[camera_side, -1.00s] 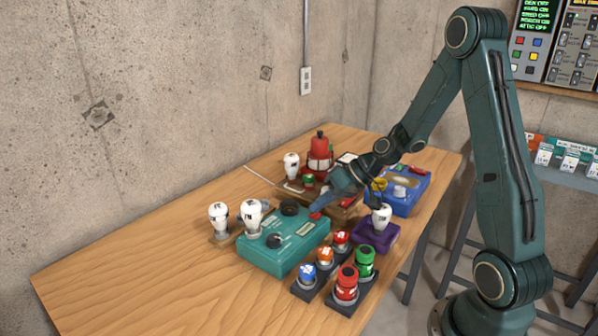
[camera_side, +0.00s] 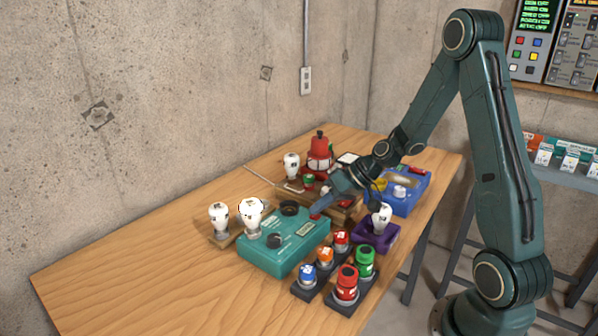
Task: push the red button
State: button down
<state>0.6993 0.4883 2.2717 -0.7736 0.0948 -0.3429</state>
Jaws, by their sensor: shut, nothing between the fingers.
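A small red piece (camera_side: 315,217) shows at the back right edge of the teal box (camera_side: 270,257), right at the tip of my gripper (camera_side: 318,209). I cannot tell whether it is a button or whether my gripper touches it. My gripper is shut and empty, tilted down to the left. Other red-topped round parts stand in front of it: a large one (camera_side: 347,281) and a smaller one (camera_side: 341,238) on dark blocks. Which of these is the red button is not clear from this view.
Green (camera_side: 365,259), orange (camera_side: 324,256) and blue (camera_side: 308,273) parts stand close by. A purple block with a bulb (camera_side: 381,216) and a blue box (camera_side: 412,203) are at right. The table's left is clear.

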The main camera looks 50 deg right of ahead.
aim_at(320, 216)
jog(key=shift+r, duration=0.85)
jog(key=shift+r, duration=0.1)
jog(key=shift+r, duration=2.4)
jog(key=s+a+r+n+g+h, duration=0.2)
jog(key=s+a+r+h, duration=0.1)
jog(key=s+a+r, duration=0.5)
jog(key=s+a+r+h, duration=0.2)
jog(key=s+r, duration=0.1)
jog(key=s, duration=1.1)
jog(key=shift+s, duration=0.15)
